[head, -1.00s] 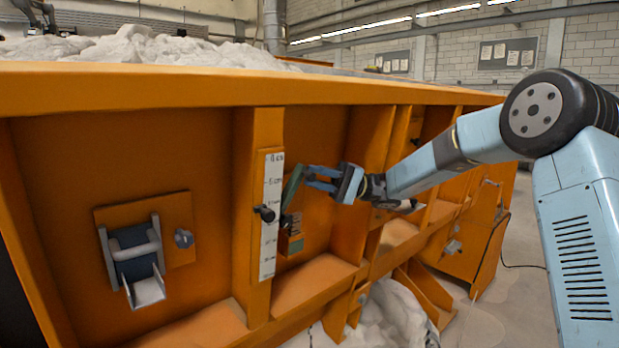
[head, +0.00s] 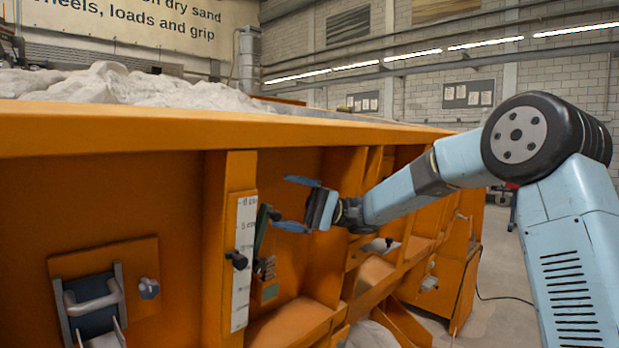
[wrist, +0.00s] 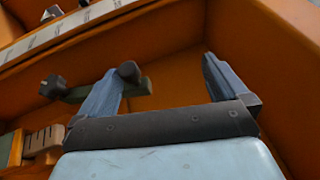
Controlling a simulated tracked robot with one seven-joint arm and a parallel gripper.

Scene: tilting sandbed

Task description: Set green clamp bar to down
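The green clamp bar (head: 261,230) stands raised, leaning slightly right at its top, just right of the white scale on the orange wall. Its dark knob (head: 275,215) is at the upper end. My gripper (head: 284,203) is spread open and empty beside the bar's upper end, one finger above the knob and the other close to it. In the wrist view, the bar (wrist: 75,94) and its knob (wrist: 128,71) show by the left finger, not between the fingers. I cannot tell whether that finger touches the bar. The left finger hides part of the bar.
A roller bracket (head: 93,305) sits farther left. Orange ribs divide the wall at right (head: 347,190). Sand (head: 120,85) lies above the top rim.

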